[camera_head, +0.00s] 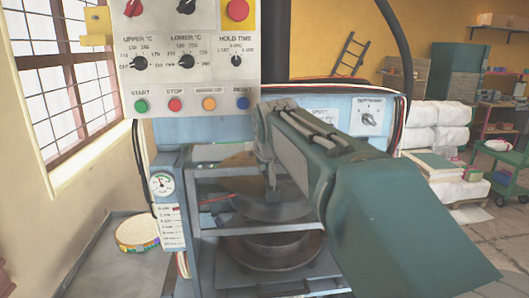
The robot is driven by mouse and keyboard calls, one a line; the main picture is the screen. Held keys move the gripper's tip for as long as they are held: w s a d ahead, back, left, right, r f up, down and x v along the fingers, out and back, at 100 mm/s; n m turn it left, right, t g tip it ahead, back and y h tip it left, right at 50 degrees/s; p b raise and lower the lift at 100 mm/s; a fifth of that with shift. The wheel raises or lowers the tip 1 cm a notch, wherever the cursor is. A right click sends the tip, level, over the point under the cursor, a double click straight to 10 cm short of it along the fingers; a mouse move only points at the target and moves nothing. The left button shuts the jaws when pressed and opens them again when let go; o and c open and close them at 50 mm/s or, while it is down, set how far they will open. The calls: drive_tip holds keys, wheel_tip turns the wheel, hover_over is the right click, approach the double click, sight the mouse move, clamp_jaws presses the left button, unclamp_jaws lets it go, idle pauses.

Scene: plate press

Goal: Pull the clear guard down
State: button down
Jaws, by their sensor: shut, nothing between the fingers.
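The press (171,160) stands ahead of me, with a round upper platen (235,187) above a round lower platen (300,247). The clear guard is hard to make out. A pale horizontal bar (235,229) crosses the press front between the platens, and I cannot tell whether it is the guard's edge. My gripper (273,190) points down in front of the upper part of the press opening. It is shut and empty. My arm hides the right side of the opening. I cannot tell whether the gripper touches the guard.
A control panel (190,90) with knobs and buttons hangs at the upper left, close to my arm. A pressure gauge (162,184) sits on the left post. A round, colourful-edged stack (138,232) rests on the left side table (100,268). White sacks (440,115) stand at the right.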

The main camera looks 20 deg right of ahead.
drive_tip(key=shift+d+f, duration=0.15)
drive_tip(key=shift+a, duration=0.2)
drive_tip(key=shift+f, duration=0.3)
wheel_tip(320, 180, down, 19)
drive_tip(key=shift+s+f, duration=0.15)
